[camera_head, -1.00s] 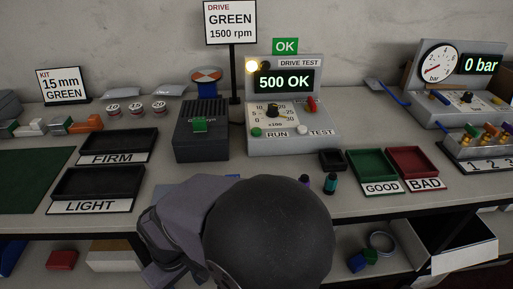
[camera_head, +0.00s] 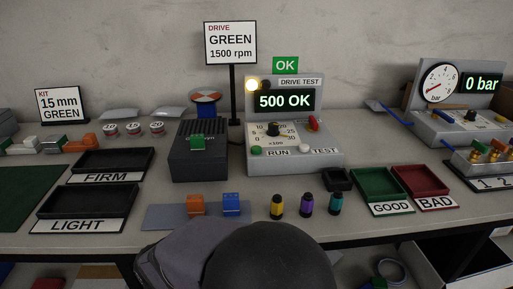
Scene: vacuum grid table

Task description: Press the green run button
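The green run button (camera_head: 256,150) is on the sloped front of the grey drive test panel (camera_head: 322,160), left of the RUN label (camera_head: 278,153). Nothing covers it. Above it are a round black dial (camera_head: 274,129) and a display (camera_head: 287,101) reading "500 OK". A white button (camera_head: 303,148) sits beside the TEST label, and a red switch (camera_head: 314,123) is at the panel's right. The sign (camera_head: 231,43) reads DRIVE GREEN 1500 rpm. My arm shows at the bottom centre; my gripper's fingers are out of sight.
An orange block (camera_head: 195,204), a blue block (camera_head: 231,204) and yellow, purple and teal-capped bottles stand before the panel. Green GOOD (camera_head: 376,182) and red BAD (camera_head: 421,180) trays are at right. FIRM and LIGHT trays are at left. A gauge station (camera_head: 440,120) is further right.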

